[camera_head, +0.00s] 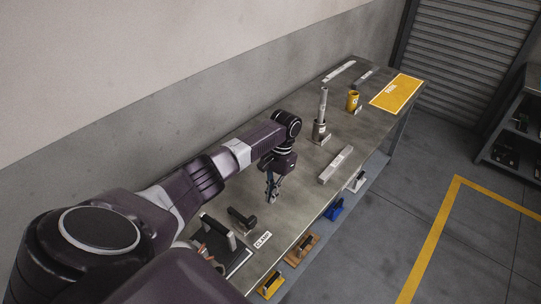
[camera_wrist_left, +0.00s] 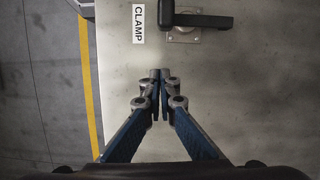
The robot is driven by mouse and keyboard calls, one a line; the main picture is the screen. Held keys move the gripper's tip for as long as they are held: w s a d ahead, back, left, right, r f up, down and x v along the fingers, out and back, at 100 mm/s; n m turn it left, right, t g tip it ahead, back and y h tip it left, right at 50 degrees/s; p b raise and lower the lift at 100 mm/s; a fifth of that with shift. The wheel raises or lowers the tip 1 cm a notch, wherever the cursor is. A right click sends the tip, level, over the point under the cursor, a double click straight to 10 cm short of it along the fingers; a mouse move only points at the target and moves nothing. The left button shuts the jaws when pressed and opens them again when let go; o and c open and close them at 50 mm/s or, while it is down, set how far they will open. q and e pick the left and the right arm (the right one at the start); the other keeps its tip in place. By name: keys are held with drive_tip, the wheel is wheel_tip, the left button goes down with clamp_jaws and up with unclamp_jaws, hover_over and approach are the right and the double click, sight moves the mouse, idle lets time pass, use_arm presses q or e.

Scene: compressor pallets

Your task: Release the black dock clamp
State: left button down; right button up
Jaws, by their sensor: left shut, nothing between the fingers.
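The black clamp (camera_head: 242,218) is a dark lever on a small base, on the grey bench beside a white CLAMP label (camera_head: 263,240). In the left wrist view, the black clamp lever (camera_wrist_left: 200,20) lies crosswise at the top, over a metal base plate (camera_wrist_left: 184,36) fixed to the bench. My left gripper (camera_head: 271,197) points down over the bench, to the right of the clamp in the head view. In the left wrist view its fingertips (camera_wrist_left: 160,74) are together and empty, apart from the lever. My right gripper is not in view.
A dark dock plate (camera_head: 218,250) with an upright handle sits left of the clamp, partly hidden by my arm. A lower shelf holds several tools.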

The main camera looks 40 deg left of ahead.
use_arm(q)
drive_tip(key=s+b+v, duration=0.1)
drive_tip(key=v, duration=0.6)
drive_tip(key=shift+r+b, duration=0.25)
drive_tip(key=shift+b, duration=0.1)
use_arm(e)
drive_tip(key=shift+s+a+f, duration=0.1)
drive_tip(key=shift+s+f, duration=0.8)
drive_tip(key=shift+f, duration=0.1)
use_arm(q)
drive_tip(key=shift+w+d, duration=0.1)
drive_tip(key=shift+w, duration=0.05)
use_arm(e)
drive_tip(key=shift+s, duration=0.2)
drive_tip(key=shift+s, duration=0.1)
